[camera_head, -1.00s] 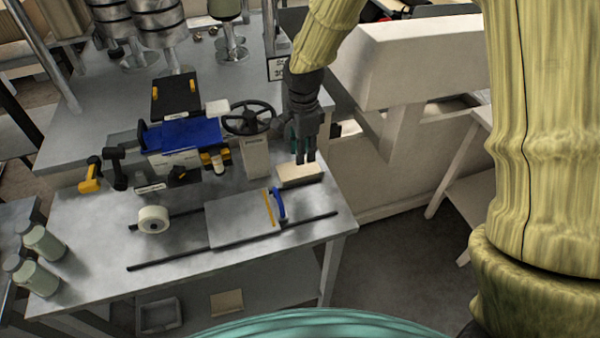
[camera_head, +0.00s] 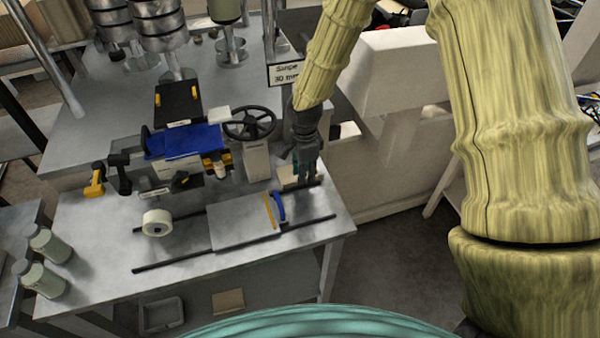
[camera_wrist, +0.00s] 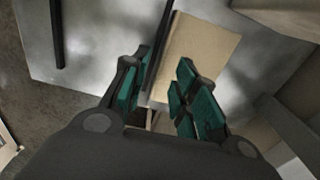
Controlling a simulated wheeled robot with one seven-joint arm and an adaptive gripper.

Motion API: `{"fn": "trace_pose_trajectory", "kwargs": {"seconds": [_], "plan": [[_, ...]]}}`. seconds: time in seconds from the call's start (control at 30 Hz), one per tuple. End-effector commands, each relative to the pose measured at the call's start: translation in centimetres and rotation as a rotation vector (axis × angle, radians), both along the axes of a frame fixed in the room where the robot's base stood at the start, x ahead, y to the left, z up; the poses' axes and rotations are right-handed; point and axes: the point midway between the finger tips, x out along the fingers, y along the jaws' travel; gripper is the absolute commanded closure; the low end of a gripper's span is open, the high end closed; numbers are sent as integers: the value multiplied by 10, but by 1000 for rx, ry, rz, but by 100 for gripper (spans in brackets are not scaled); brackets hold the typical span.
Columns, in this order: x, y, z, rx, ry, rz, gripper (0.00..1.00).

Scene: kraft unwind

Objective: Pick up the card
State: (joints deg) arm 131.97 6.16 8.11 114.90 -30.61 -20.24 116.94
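A tan, flat-topped rectangular piece (camera_head: 287,177), the likely card, lies at the right end of the grey worktable (camera_head: 90,245). It also shows in the wrist view (camera_wrist: 200,50), just past my fingers. My gripper (camera_head: 305,178) is over the piece's right part in the head view and hides some of it. In the wrist view my gripper (camera_wrist: 160,88) is open, its two green-padded fingers apart. The near end of the piece reaches between the fingertips. I cannot tell whether either finger touches it.
A dark bar (camera_wrist: 160,55) runs along the piece's left edge in the wrist view. A grey plate (camera_head: 238,225) with a blue handle (camera_head: 279,207) and a tape roll (camera_head: 157,222) are nearby. A handwheel (camera_head: 249,123) stands behind. A white machine body (camera_head: 390,70) stands right.

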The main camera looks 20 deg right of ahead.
Motion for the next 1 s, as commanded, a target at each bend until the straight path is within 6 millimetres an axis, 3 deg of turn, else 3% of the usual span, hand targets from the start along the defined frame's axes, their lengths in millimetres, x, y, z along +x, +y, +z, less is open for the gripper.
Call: {"fn": "trace_pose_trajectory", "kwargs": {"seconds": [0.27,0.57,0.73,1.0], "plan": [[0,0,-19,0,1,0,71],[0,0,-22,0,-1,0,71],[0,0,-22,0,-1,0,100],[0,0,-22,0,-1,0,100]]}}
